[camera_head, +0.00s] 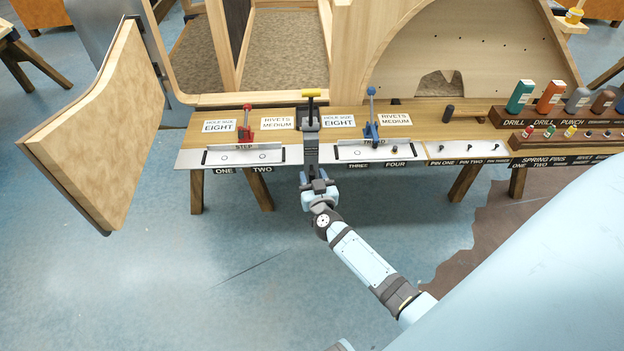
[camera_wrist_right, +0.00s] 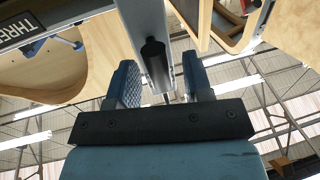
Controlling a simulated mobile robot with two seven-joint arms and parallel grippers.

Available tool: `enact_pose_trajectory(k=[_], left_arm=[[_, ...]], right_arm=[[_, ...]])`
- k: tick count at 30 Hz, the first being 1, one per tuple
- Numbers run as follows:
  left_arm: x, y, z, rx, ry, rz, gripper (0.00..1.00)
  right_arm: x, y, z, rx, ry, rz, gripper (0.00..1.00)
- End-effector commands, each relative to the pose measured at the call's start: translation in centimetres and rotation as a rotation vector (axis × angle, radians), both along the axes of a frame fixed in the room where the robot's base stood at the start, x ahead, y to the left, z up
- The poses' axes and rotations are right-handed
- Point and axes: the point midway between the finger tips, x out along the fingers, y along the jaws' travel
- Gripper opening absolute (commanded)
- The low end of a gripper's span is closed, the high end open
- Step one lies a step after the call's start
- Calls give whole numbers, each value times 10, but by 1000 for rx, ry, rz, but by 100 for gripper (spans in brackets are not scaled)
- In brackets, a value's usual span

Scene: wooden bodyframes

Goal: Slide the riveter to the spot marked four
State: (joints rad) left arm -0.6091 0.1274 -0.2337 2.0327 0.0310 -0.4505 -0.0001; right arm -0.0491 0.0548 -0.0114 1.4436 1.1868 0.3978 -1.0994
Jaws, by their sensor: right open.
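No label shows which is the riveter. The spot label FOUR (camera_head: 395,163) is on the front edge, right of THREE (camera_head: 357,165). My left gripper is out of view.
White metal plates (camera_head: 225,157) line the bench front, with small pins near FOUR. Bottles (camera_head: 550,97) and racks of small parts fill the right end. A wooden panel (camera_head: 95,125) stands at left. The floor in front is open.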

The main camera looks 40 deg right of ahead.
Motion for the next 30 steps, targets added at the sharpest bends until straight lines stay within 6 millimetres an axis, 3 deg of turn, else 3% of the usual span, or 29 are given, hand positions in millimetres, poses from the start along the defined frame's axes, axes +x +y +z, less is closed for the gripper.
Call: enact_pose_trajectory(k=[12, 18, 25, 30], left_arm=[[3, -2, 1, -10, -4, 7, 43], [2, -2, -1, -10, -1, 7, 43], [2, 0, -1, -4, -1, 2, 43], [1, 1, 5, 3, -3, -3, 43]], right_arm=[[7, -3, 1, -1, 0, 0, 44], [7, -3, 0, -1, 0, 0, 0], [6, -5, 1, -2, 1, 0, 0], [-4, -20, 2, -2, 3, 1, 0]])
